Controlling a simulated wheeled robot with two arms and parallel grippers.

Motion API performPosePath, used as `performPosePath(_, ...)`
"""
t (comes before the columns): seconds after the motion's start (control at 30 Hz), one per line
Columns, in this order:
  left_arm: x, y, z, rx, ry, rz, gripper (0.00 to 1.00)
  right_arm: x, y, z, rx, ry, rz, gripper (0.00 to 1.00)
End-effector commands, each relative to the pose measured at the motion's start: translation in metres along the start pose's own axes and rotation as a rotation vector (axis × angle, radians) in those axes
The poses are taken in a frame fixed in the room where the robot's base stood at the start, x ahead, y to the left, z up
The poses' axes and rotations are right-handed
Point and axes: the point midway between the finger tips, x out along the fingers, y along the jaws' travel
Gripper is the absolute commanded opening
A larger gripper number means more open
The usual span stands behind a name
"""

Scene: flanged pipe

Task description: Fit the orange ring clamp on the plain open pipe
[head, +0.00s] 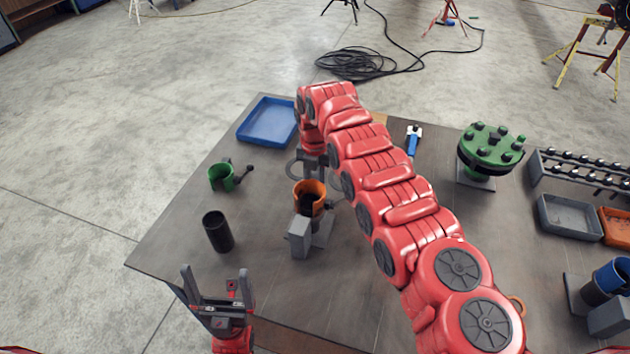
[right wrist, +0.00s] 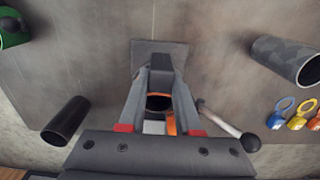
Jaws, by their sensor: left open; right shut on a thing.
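The orange ring clamp (head: 316,188) is at the middle of the table in the head view, and its orange edge shows between my right fingers in the right wrist view (right wrist: 171,124). My right gripper (right wrist: 160,100) is shut on it from above. A dark pipe (head: 305,203) shows at the clamp's front, next to a grey block (head: 299,238) on a plate. The clamp seems to be around or right at this pipe; how far down it sits is hidden. My left gripper (head: 217,285) is open and empty at the table's near left edge.
A black tube (head: 218,232) stands to the left, with a green clamp (head: 221,178) behind it. A blue tray (head: 268,122) lies at the back. A green flange (head: 490,146), grey bin (head: 569,217) and blue clamp (head: 612,274) are on the right.

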Motion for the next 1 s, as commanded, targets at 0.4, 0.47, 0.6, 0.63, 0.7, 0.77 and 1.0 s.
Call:
performPosePath(0.4, -0.004, 0.0, 0.001, 0.0, 0.0, 0.0, 1.0, 0.002, 0.0, 0.0, 0.0, -0.002, 0.001, 0.0)
performPosePath(0.47, -0.006, 0.0, 0.001, 0.0, 0.0, 0.0, 1.0, 0.004, 0.0, 0.0, 0.0, -0.002, 0.001, 0.0)
performPosePath(0.6, -0.01, 0.001, 0.002, 0.0, 0.0, 0.0, 1.0, 0.006, 0.0, 0.0, 0.0, -0.001, 0.001, 0.0)
performPosePath(0.63, -0.011, 0.001, 0.002, 0.0, 0.0, 0.0, 1.0, 0.006, 0.0, 0.0, 0.0, -0.001, 0.001, 0.0)
performPosePath(0.7, -0.013, 0.001, 0.002, 0.0, 0.0, 0.0, 1.0, 0.008, 0.0, 0.0, 0.0, -0.001, 0.001, 0.0)
performPosePath(0.77, -0.014, 0.001, 0.002, 0.0, 0.0, 0.0, 1.0, 0.009, 0.0, 0.0, 0.0, -0.001, 0.001, 0.0)
performPosePath(1.0, -0.015, 0.001, 0.003, 0.0, 0.0, 0.0, 1.0, 0.008, 0.001, 0.0, 0.0, -0.001, 0.001, 0.0)
